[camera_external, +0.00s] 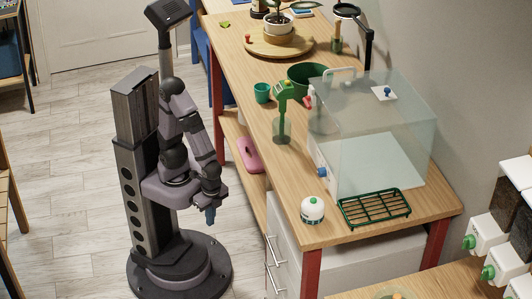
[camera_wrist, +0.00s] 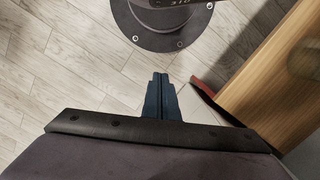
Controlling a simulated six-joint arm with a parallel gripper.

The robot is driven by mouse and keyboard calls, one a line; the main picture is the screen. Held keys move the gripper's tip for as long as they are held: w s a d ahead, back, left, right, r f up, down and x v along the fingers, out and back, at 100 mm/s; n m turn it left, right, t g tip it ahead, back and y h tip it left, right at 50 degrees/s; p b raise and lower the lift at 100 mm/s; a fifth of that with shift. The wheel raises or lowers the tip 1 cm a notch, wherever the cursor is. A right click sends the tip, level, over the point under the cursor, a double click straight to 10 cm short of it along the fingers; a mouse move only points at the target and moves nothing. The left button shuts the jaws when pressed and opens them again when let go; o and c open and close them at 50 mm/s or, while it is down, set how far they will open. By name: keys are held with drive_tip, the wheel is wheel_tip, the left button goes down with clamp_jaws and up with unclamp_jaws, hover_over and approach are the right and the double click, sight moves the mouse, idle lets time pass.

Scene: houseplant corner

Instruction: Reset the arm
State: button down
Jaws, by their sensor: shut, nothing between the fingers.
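My arm hangs folded down against its dark column, beside the wooden workbench (camera_external: 255,75). My gripper (camera_external: 210,219) points downward at the left of the bench, below the bench top, over the floor. In the wrist view my gripper (camera_wrist: 160,76) shows as two blue fingers lying together, shut with nothing between them. The round base of my body lies beyond the fingertips in that view. The bench edge (camera_wrist: 262,75) is at the right of the wrist view, apart from the fingers.
On the bench stand a clear box (camera_external: 375,130), a green rack (camera_external: 374,208), a white round jar (camera_external: 312,210), a green spray bottle (camera_external: 283,110) and a potted plant (camera_external: 278,24). A pink item (camera_external: 249,155) lies on the lower shelf. The floor (camera_external: 75,150) at left is clear.

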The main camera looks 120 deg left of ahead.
drive_tip(key=w+a+r+n+t+p, duration=0.1)
drive_tip(key=w+a+r+n+p, duration=0.1)
drive_tip(key=w+a+r+n, duration=0.25)
wheel_tip(320, 180, up, 37)
drive_tip(key=s+a+p, duration=0.1)
drive_tip(key=p, duration=3.6)
drive_tip(key=shift+s+a+r+m, duration=0.2)
drive_tip(key=shift+a+m, duration=0.1)
drive_tip(key=shift+m, duration=0.15)
